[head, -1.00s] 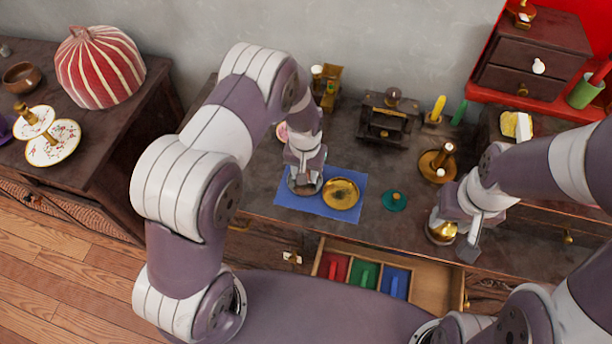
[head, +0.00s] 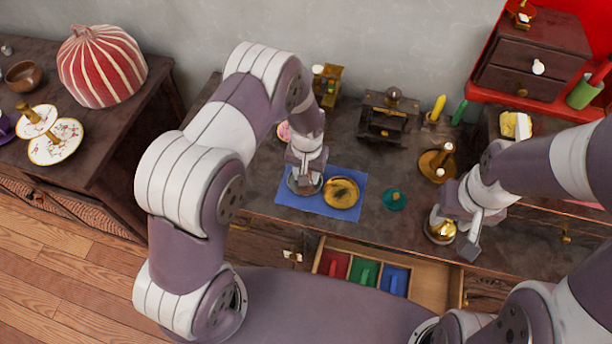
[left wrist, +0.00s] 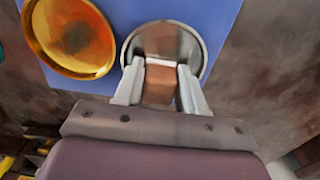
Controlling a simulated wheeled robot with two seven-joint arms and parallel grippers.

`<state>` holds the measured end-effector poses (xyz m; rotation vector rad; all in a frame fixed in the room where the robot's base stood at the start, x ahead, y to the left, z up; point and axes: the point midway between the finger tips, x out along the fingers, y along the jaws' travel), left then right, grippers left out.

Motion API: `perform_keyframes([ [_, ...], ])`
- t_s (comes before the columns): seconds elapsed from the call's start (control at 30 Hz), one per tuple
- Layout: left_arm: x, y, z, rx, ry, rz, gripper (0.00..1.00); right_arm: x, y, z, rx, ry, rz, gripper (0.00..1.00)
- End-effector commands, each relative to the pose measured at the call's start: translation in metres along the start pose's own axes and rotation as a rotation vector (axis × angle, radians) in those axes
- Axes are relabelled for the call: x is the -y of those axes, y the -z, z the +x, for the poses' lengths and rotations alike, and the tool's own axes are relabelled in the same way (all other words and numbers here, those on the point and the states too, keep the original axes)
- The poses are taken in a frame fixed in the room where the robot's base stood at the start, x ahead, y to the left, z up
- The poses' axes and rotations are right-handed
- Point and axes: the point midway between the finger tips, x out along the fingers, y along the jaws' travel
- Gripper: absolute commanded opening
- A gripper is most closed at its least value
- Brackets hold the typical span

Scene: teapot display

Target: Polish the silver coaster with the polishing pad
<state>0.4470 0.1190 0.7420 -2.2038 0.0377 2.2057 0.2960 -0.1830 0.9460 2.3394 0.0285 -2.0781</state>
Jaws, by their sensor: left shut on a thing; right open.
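The silver coaster (left wrist: 190,42) lies on a blue cloth (head: 292,207), left of a gold dish (head: 341,193) with a dark patch in it. In the head view my left gripper (head: 304,183) covers most of the coaster. In the left wrist view my left gripper (left wrist: 160,82) is shut on a brown block (left wrist: 159,88), which appears to be the polishing pad. The block is over the coaster's near part; I cannot tell if its underside touches. My right gripper (head: 470,232) is open beside a round gold piece (head: 440,232) at the counter's front.
A teal round piece (head: 393,199) lies right of the cloth. An open drawer (head: 436,291) below holds red, green and blue pieces. A dark box-shaped stand (head: 386,118), a yellow upright piece (head: 438,106) and a brass holder (head: 437,164) stand behind.

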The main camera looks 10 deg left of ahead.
Motion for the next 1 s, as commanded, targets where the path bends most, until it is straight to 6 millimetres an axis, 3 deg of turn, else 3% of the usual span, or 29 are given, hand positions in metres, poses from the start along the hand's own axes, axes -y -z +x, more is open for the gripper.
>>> perform_keyframes([
  [0.33, 0.016, -0.007, -0.004, 0.000, 0.000, -0.001, 0.15, 0.000, 0.001, -0.010, 0.000, 0.000, 0.000, 0.46],
  [0.83, 0.005, -0.020, -0.001, -0.001, 0.000, 0.000, 0.15, 0.000, 0.002, -0.015, 0.000, 0.000, 0.000, 0.46],
  [1.0, 0.005, -0.019, -0.016, -0.002, 0.000, 0.000, 0.15, 0.000, 0.003, -0.028, 0.000, 0.000, 0.000, 0.46],
])
